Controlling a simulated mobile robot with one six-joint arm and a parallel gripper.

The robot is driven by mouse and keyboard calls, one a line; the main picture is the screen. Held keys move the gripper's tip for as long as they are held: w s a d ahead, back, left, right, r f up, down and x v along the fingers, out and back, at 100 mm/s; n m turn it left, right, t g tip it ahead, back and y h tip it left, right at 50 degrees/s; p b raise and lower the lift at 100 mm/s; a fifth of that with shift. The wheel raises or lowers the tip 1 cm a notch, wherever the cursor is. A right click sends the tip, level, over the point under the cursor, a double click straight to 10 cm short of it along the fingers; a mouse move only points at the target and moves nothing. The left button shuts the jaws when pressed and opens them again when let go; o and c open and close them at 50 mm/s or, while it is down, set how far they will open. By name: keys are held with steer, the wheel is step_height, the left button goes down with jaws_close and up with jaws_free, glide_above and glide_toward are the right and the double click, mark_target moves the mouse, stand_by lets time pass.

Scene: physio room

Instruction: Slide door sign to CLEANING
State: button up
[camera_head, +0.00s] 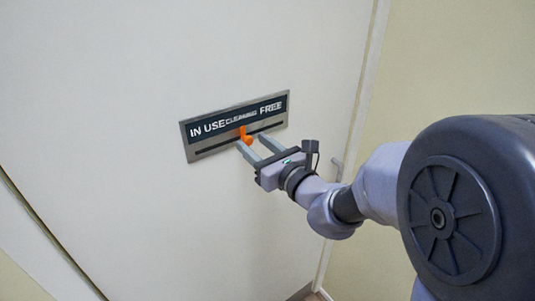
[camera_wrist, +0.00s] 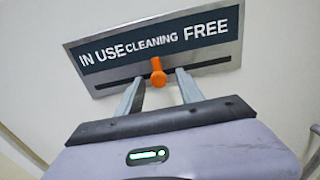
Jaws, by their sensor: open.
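The door sign (camera_head: 190,147) is a grey metal plate on the white door, with a dark panel reading IN USE, CLEANING and FREE from left to right. It also fills the upper part of the wrist view (camera_wrist: 231,58). My gripper (camera_head: 251,142) is open at the sign. In the wrist view my gripper (camera_wrist: 158,88) has one finger on each side of the knob, with gaps showing.
The white door (camera_head: 120,60) is flat and clear around the sign. A door handle (camera_head: 337,170) is to the right, behind my arm. The door frame (camera_head: 364,90) and a pale yellow wall (camera_head: 450,60) are further right.

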steer(key=b+v, duration=0.8)
steer(key=v, duration=0.9)
steer(key=shift+a, duration=0.1)
steer(key=s+a+f+n+g+h+b, duration=0.1)
steer(key=s+a+f+n+g+b, duration=0.3)
steer(key=s+f+n, duration=0.4)
steer(key=s+a+f+n+g+b, duration=0.35)
steer(key=f+n+g, duration=0.2)
steer(key=f, duration=0.35)
steer(key=s+d+f+n+h+b, duration=0.4)
steer(key=d+f+n+h, duration=0.3)
steer(key=n, duration=0.4)
steer(key=d+f, duration=0.1)
steer(key=d, duration=0.1)
steer(key=shift+d, duration=0.4)
